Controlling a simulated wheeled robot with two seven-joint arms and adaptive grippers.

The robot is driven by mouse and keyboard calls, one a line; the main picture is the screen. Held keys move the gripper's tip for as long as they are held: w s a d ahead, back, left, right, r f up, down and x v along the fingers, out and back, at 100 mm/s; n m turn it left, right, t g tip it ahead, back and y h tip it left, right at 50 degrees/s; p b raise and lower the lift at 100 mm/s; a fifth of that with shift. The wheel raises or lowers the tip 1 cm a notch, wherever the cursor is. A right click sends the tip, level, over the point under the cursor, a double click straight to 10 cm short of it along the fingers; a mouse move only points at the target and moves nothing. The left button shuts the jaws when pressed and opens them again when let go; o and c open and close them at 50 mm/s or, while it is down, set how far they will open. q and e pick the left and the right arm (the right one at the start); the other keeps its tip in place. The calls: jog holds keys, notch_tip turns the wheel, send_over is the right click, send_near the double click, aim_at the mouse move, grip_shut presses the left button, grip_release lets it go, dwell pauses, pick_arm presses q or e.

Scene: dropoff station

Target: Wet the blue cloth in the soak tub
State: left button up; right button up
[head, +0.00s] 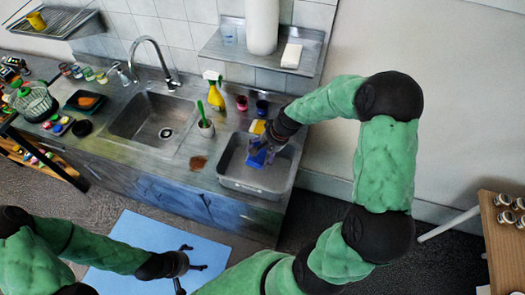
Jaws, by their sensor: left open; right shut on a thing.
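The soak tub (232,180) is a grey rectangular basin at the right end of the counter. The blue cloth (257,159) is within the tub's outline, near its back right part. My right gripper (266,148) is shut on the blue cloth, reaching in from the upper right and partly hiding it. I cannot tell whether the cloth touches water or the tub floor. My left gripper (192,268) is open and empty, low in the picture over a light blue mat, well apart from the tub.
A yellow item (258,127) lies behind the tub. A cup (206,129) with a green-handled brush stands left of it, near a brown patch (198,163). The sink (140,122) is further left. A spray bottle (214,95) stands behind, and a shelf (258,53) hangs above.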

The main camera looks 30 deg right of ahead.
aim_at(262, 153)
jog(key=shift+f+b, duration=2.9)
jog(key=shift+f, duration=1.1)
jog(key=shift+r, duration=0.15)
jog(key=shift+r+p, duration=4.45)
jog(key=shift+r, duration=1.1)
jog(key=shift+r, duration=0.1)
jog(key=shift+r+p, duration=1.55)
jog(key=shift+r, duration=0.4)
jog(key=shift+f, duration=0.1)
